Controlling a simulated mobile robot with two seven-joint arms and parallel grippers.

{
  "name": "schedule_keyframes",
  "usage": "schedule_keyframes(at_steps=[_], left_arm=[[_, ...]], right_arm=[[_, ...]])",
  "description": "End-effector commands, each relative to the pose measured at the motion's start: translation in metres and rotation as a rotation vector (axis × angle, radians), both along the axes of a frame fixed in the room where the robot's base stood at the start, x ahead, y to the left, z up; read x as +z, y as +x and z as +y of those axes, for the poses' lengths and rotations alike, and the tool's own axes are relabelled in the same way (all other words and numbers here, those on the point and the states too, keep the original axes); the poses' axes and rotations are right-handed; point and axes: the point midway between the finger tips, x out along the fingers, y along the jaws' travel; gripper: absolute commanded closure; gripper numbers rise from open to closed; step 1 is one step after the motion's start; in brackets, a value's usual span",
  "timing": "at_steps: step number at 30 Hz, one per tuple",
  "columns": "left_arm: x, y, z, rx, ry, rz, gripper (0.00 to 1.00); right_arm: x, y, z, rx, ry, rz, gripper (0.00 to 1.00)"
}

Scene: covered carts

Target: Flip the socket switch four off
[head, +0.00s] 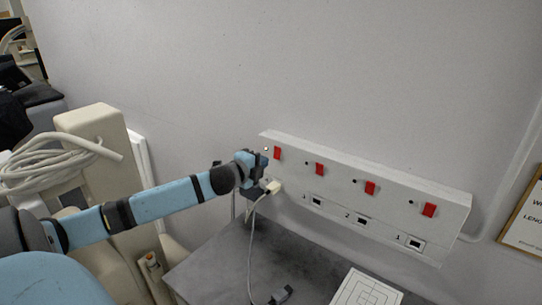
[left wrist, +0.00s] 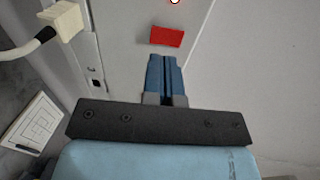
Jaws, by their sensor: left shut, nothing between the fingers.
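A white socket panel (head: 330,180) on the wall carries a row of red rocker switches. The labels read 3, 2 and 1 from left to right, and the leftmost position's label is hidden. The leftmost red switch (head: 277,152) is beside my left gripper (head: 262,162). In the left wrist view, the shut, empty fingers (left wrist: 165,72) point at a red switch (left wrist: 166,37), just short of it in the picture; contact cannot be told. A small light (left wrist: 174,1) beyond it glows red. A white plug (head: 273,187) sits below, also in the wrist view (left wrist: 62,20). My right gripper is not in view.
The other red switches (head: 319,168), (head: 370,187) and (head: 429,209) continue rightward. A white cable (head: 249,245) hangs from the plug over a grey surface (head: 225,262). A white patterned panel (head: 366,290) lies there. A beige unit with coiled hose (head: 92,125) stands left.

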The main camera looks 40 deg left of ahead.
Motion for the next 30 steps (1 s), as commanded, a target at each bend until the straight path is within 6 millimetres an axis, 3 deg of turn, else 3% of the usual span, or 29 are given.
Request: schedule_keyframes(at_steps=[6,12,26,30], left_arm=[[-0.001,0.03,0.003,0.0,-0.002,-0.002,1.0],[-0.006,0.046,0.005,0.0,-0.002,-0.001,1.0],[-0.009,0.049,0.005,-0.001,0.0,-0.003,1.0],[-0.015,0.051,0.004,-0.003,0.0,-0.036,1.0]], right_arm=[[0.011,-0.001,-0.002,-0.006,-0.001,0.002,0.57],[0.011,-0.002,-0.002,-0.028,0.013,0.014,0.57],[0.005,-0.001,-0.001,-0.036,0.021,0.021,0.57],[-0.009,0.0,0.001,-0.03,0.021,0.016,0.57]])
